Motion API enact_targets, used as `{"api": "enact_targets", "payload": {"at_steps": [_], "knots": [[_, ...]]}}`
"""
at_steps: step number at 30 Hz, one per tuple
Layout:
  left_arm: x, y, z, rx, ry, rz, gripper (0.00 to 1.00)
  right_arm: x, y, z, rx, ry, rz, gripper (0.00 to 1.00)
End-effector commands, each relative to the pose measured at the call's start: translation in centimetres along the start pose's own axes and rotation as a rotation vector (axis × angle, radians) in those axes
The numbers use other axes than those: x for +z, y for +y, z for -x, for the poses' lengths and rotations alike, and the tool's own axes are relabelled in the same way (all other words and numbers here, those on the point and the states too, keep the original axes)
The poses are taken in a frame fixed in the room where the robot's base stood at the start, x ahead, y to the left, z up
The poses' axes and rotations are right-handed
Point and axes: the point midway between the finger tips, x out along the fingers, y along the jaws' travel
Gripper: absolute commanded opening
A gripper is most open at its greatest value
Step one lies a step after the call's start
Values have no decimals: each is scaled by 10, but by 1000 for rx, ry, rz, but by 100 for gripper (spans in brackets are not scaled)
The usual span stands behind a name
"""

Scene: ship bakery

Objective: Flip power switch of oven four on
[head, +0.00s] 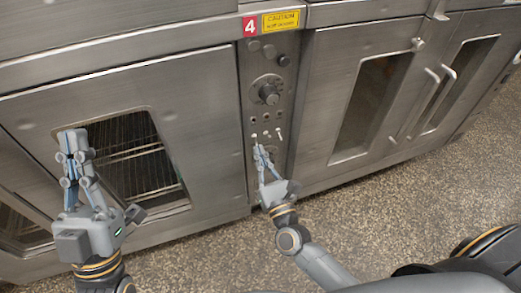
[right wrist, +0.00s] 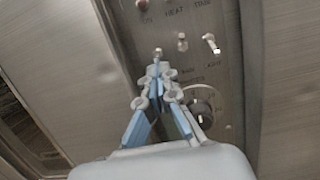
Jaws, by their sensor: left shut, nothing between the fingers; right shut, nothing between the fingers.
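Oven four's control panel (head: 272,75) carries a red "4" sign (head: 250,26) at its top. A row of small toggle switches sits low on the panel; the left one (right wrist: 158,52), the middle one (right wrist: 182,42) and the right one (right wrist: 211,43) show in the right wrist view. I cannot tell which is the power switch or its position for certain. My right gripper (head: 260,150) is shut and empty, its tips just below the left switch; contact cannot be told. My left gripper (head: 74,142) is shut and empty, in front of the left oven door.
A large knob (head: 268,92) is above the switches, and a lower dial (right wrist: 202,103) is right of my right fingers. The left oven door (head: 200,110) and right oven doors (head: 320,80) flank the panel. The speckled floor (head: 370,210) is clear in front.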

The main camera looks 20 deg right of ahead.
Motion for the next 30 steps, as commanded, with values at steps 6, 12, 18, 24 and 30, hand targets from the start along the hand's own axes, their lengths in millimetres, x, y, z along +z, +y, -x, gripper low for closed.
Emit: {"api": "enact_targets", "payload": {"at_steps": [6,12,18,24,30], "knots": [[70,-10,10,-17,-429,-21,0,7,0,0,-1,47,0,0],[124,-20,54,-40,-826,-34,0,9,0,0,-1,89,0,0],[152,-31,122,-68,-1227,-42,0,12,0,0,-1,131,0,0],[158,-32,140,-73,-1300,-41,0,7,0,1,0,138,0,0],[158,-32,143,-74,-1319,-41,0,9,2,1,0,137,0,0]]}}
